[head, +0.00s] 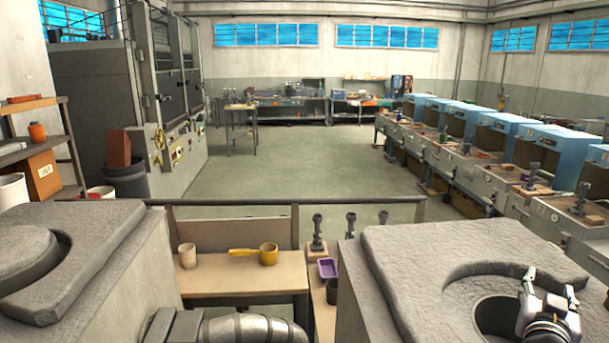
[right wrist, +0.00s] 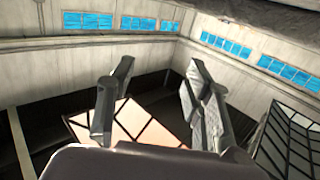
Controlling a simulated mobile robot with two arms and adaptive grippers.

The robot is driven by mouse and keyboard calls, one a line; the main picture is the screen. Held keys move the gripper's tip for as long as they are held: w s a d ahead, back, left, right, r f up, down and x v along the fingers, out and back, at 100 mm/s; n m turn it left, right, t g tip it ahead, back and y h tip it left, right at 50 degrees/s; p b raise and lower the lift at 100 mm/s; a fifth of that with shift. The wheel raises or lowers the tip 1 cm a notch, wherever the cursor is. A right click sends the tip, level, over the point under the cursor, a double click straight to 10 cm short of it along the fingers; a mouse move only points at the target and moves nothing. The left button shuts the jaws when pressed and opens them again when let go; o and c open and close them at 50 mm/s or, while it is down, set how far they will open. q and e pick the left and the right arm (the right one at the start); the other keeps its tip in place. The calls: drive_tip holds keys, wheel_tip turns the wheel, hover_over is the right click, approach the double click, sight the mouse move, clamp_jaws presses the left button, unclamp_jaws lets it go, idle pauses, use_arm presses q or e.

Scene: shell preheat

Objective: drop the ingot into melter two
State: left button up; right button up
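Two grey stone-topped melters stand in front in the head view. The right melter (head: 420,265) has a round, dark open well (head: 497,315) in its top. The left melter (head: 100,235) has a round slab (head: 22,255) at its opening. I see no number on either, so I cannot tell which is melter two. My right gripper (head: 550,282) is over the right edge of the open well. In the right wrist view its fingers (right wrist: 160,68) are spread with nothing between them. No ingot can be made out in either view.
Between the melters, a wooden bench (head: 240,278) holds a yellow ladle (head: 267,254) and a beige cup (head: 187,256). A purple tray (head: 328,268) lies beside it. A rail (head: 290,201) runs behind. Blue machines (head: 545,145) line the right; the floor (head: 300,160) beyond is clear.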

drive_tip(key=shift+o, duration=0.6)
drive_tip(key=shift+f, duration=0.15)
drive_tip(key=v, duration=1.2)
